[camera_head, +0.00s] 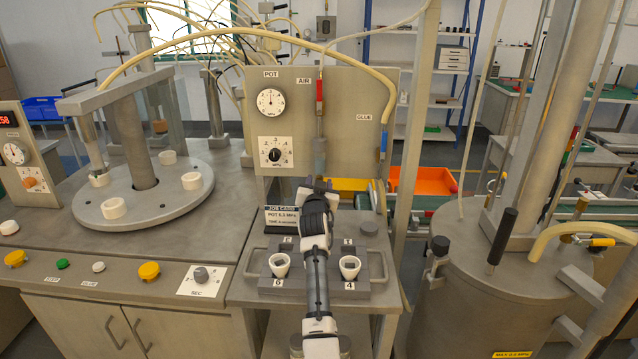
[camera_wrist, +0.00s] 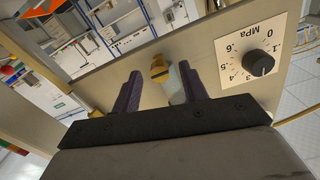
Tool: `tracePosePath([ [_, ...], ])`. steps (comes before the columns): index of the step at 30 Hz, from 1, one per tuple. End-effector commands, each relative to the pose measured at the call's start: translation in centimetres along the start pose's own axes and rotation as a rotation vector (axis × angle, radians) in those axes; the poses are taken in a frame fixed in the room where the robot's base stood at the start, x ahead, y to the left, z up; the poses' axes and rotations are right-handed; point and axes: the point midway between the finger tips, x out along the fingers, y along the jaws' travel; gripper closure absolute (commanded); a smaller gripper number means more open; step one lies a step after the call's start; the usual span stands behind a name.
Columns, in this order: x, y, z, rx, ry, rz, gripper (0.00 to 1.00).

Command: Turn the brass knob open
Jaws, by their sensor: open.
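The brass knob (camera_wrist: 159,72) shows in the wrist view as a small yellow-brown piece on the pale panel (camera_wrist: 225,48). It lies between the two dark fingers of my gripper (camera_wrist: 158,69), with a gap visible on each side. A pale cylinder stands just beside it, close to the right finger. My gripper is open and holds nothing. In the head view my gripper (camera_head: 318,188) reaches up to the lower part of the panel (camera_head: 345,105), below the AIR line. My gripper and arm hide the knob there.
A black dial marked MPa (camera_head: 276,154) sits left of my gripper, below a round gauge (camera_head: 270,102). The GLUE line (camera_head: 383,145) hangs at the right. Two white cups (camera_head: 280,264) (camera_head: 350,267) stand in a grey holder either side of my arm.

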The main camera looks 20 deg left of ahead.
Motion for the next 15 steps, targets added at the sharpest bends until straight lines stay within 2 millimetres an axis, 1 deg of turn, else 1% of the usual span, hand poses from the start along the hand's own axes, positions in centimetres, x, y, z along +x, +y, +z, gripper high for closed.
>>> tracePosePath([
  [6,0.03,-0.01,0.01,0.000,0.000,0.000,0.57],
  [7,0.03,-0.01,0.01,0.000,0.000,0.000,0.58],
  [15,0.02,-0.01,0.00,0.000,0.000,0.000,0.93],
])
